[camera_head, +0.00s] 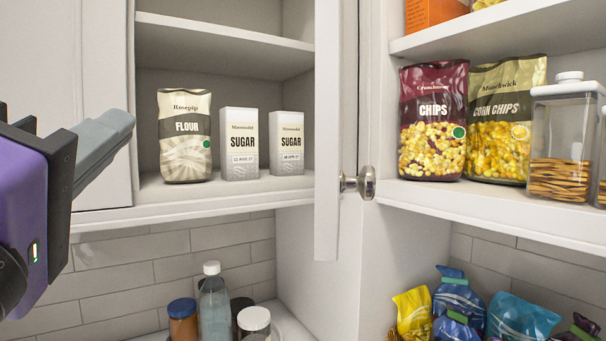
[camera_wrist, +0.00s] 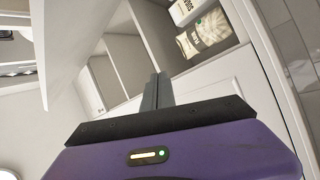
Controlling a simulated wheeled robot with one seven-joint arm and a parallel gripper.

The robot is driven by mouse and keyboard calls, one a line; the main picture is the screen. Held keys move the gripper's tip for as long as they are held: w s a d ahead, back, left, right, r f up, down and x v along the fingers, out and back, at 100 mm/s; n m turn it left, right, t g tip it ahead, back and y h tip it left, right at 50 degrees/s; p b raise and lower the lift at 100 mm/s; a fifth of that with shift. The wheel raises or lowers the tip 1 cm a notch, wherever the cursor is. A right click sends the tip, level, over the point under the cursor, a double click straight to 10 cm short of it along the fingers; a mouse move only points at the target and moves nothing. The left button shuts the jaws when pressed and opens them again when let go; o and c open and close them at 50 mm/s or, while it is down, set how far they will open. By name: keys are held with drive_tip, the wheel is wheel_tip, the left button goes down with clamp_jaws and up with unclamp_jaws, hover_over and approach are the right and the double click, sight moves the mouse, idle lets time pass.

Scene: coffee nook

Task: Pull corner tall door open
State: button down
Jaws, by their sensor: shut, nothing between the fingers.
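A white door (camera_head: 330,130) with a round metal knob (camera_head: 358,184) stands nearly edge-on in the middle of the head view. It is swung out between two open shelf units, and the shelves to its left are exposed. I cannot tell for sure that it is the corner tall door. My gripper (camera_head: 118,128) is at the left of the head view, well apart from the knob, with its grey fingers together and empty. In the wrist view the closed fingers (camera_wrist: 156,88) point toward the shelves, and no knob is visible there.
Left shelves hold a flour bag (camera_head: 185,135) and two sugar boxes (camera_head: 239,145). Right shelves hold chips (camera_head: 433,120), corn chips (camera_head: 506,120) and a clear canister (camera_head: 565,140). Bottles and jars (camera_head: 214,305) stand below. A white panel (camera_head: 105,100) is behind my gripper.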

drive_tip(key=d+f+g+h, duration=0.3)
drive_tip(key=d+g+h, duration=0.3)
drive_tip(key=d+h, duration=0.2)
drive_tip(key=w+d+n+p, duration=0.1)
drive_tip(key=w+d+p, duration=0.1)
drive_tip(key=w+d, duration=0.5)
drive_tip(key=shift+w+d+f+y+p, duration=0.15)
drive_tip(key=shift+w+d+y+p, duration=0.2)
drive_tip(key=shift+w, duration=0.7)
